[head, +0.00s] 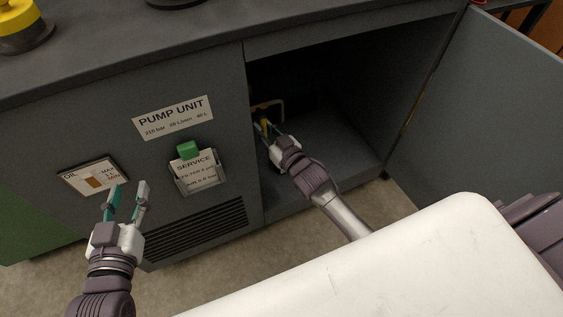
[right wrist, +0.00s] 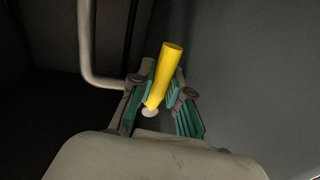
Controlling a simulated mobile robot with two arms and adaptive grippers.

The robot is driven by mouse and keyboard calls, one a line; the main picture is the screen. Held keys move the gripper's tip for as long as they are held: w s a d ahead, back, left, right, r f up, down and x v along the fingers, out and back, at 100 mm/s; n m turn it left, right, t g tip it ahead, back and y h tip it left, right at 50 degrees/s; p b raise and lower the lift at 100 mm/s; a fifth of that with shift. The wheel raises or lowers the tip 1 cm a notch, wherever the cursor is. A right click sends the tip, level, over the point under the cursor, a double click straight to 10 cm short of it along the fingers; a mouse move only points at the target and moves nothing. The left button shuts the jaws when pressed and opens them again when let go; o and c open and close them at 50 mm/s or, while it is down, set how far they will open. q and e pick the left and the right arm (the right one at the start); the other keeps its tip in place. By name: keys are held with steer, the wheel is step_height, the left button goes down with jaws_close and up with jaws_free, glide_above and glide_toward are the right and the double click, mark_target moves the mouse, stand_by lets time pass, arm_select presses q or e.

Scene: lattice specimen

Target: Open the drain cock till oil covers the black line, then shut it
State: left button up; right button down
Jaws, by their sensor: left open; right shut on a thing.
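The drain cock's yellow handle (head: 264,123) is inside the open cabinet bay, and it also shows in the right wrist view (right wrist: 166,68). My right gripper (head: 267,130) reaches into the bay and is shut on this handle, with its teal fingers on either side of it (right wrist: 160,98). My left gripper (head: 128,191) is open and empty in front of the cabinet, below the oil gauge panel (head: 92,177). The black line and any oil flow cannot be made out; the area under the right gripper is dark and partly hidden.
A pale bent pipe (right wrist: 86,45) runs beside the handle. The cabinet door (head: 490,110) stands open at the right. A service card holder (head: 201,178) with a green block (head: 187,150) is on the front panel, under the PUMP UNIT sign (head: 172,117). A vent is below.

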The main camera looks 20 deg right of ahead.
steer(key=shift+a+m, duration=0.1)
steer(key=shift+m, duration=0.2)
steer(key=c, duration=1)
jaws_free()
steer(key=shift+c, duration=0.2)
